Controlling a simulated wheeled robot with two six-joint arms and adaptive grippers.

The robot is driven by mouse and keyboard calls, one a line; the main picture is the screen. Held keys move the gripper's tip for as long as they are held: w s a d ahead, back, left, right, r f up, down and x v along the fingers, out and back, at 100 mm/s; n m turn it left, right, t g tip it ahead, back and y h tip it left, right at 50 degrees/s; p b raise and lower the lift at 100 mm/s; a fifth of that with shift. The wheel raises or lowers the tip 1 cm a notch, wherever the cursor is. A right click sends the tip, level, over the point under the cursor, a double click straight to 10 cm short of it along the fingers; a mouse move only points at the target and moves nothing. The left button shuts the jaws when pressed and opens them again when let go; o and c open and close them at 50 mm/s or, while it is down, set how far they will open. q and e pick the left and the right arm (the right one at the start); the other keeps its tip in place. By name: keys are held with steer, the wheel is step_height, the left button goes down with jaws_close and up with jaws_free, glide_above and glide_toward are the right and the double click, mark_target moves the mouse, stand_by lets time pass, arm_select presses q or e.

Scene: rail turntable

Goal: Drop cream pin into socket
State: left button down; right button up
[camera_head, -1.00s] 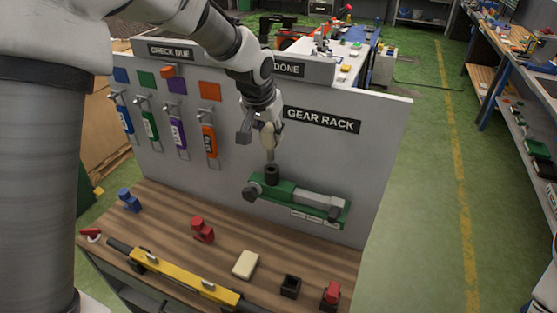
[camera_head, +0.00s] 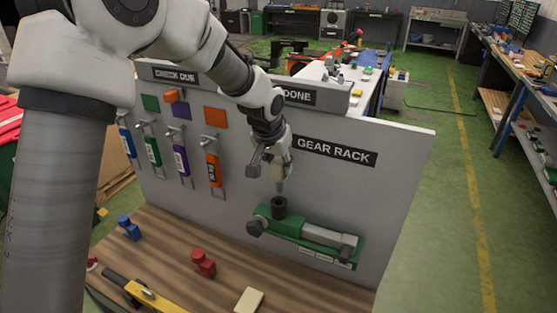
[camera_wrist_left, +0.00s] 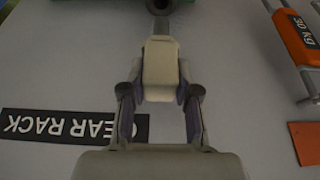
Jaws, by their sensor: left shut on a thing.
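My left gripper (camera_head: 270,165) is shut on the cream pin (camera_head: 279,172), in front of the grey board. The pin hangs upright with its narrow grey tip pointing down, just above the dark round socket (camera_head: 279,208). The socket stands on a green fixture (camera_head: 300,233) on the board. In the left wrist view the cream pin (camera_wrist_left: 160,68) sits between the two fingers, its tip towards the socket (camera_wrist_left: 160,5), which is cut off by the top edge. I cannot tell whether the tip has entered the socket mouth. My right gripper is out of view.
The board carries a GEAR RACK label (camera_head: 335,151) and several hanging coloured tools on the left. On the wooden bench below lie a red block (camera_head: 203,264), a blue block (camera_head: 129,227), a cream block (camera_head: 249,300) and a yellow bar (camera_head: 155,297).

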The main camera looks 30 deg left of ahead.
mark_target(277, 186)
arm_select(q)
steer(key=shift+s+d+f+b, duration=0.1)
steer(key=shift+s+f+b, duration=0.3)
steer(key=shift+f, duration=0.3)
steer(key=shift+w+f, duration=0.1)
steer(key=shift+f, duration=0.1)
steer(key=shift+w+f, duration=0.15)
steer(key=shift+w, duration=0.15)
steer(key=shift+s, duration=0.25)
steer(key=shift+w, duration=0.25)
steer(key=shift+s, duration=0.1)
steer(key=shift+p, duration=0.45)
steer(key=shift+f+b, duration=1.95)
steer(key=shift+f, duration=0.8)
